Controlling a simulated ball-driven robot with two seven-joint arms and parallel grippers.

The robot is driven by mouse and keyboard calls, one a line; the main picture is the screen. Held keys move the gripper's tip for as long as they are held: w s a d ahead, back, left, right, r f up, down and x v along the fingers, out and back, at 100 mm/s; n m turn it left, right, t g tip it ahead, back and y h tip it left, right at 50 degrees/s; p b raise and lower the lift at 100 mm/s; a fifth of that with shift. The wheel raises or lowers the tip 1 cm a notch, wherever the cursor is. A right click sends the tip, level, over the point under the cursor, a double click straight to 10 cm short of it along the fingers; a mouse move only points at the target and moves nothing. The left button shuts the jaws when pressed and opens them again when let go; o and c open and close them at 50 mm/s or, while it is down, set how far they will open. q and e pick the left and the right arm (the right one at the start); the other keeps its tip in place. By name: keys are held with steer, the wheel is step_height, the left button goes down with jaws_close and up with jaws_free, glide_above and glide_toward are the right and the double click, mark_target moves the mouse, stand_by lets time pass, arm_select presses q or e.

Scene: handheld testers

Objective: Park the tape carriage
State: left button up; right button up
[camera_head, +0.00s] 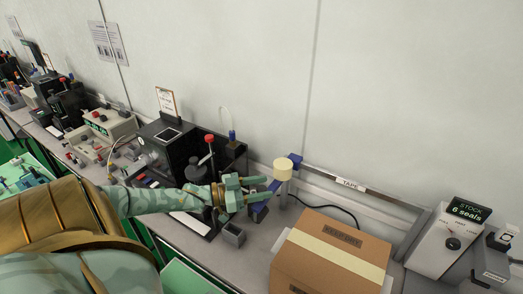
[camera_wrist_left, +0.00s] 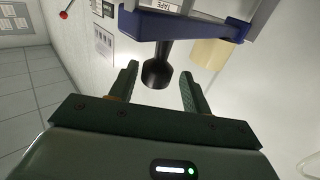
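The tape carriage (camera_head: 295,160) is a blue block at the left end of a grey rail marked TAPE (camera_head: 385,196). A cream tape roll (camera_head: 283,169) sits beside it; the roll also shows in the left wrist view (camera_wrist_left: 212,53). In that view a black knob (camera_wrist_left: 157,73) on a short stem sticks out from the blue carriage (camera_wrist_left: 187,27). My left gripper (camera_head: 268,189) is open just left of the roll. In the wrist view its fingers (camera_wrist_left: 160,78) stand either side of the knob's end, with gaps visible. My right gripper is out of view.
A cardboard box (camera_head: 330,255) with a pale tape strip stands in front of the rail. A white stock box (camera_head: 447,240) reading 6 seals is at the right. A black machine with a red-knobbed lever (camera_head: 209,140) and a small grey cup (camera_head: 232,235) are near my left arm.

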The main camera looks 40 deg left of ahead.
arm_select(q)
steer(key=shift+s, duration=0.1)
steer(key=v, duration=1.6)
steer(key=shift+a, duration=0.2)
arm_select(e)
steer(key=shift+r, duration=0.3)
arm_select(q)
steer(key=shift+d+f, duration=0.15)
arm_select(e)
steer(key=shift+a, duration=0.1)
